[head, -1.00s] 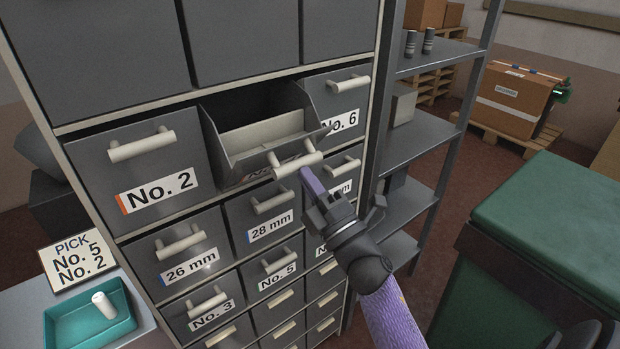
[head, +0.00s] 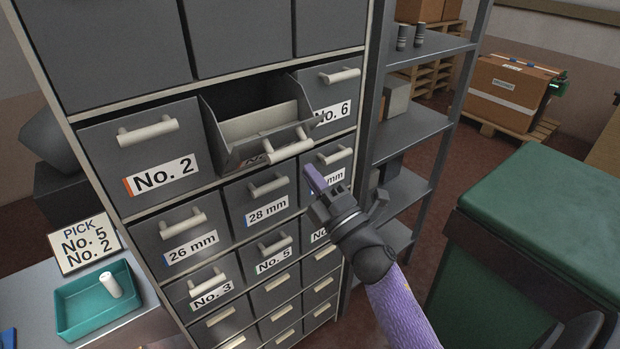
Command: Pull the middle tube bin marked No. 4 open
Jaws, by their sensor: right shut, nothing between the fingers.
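The middle bin of the upper labelled row (head: 222,151) stands pulled out and tilted forward between the No. 2 bin (head: 112,165) and the No. 6 bin (head: 347,98). Its white bar handle (head: 290,150) faces me, and its label is mostly hidden under the front edge, so I cannot read it. My right gripper (head: 314,180) is shut and empty. Its purple fingertips are just below and right of the handle, apart from it, in front of a bin whose label ends in "mm". My left gripper is not in view.
Smaller closed bins, including 28 mm (head: 268,214) and No. 5 (head: 275,263), fill the rows below. A teal tray (head: 68,318) holding a white tube sits at the lower left by a pick sign (head: 86,243). A metal shelf (head: 412,136) and green container (head: 550,215) stand right.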

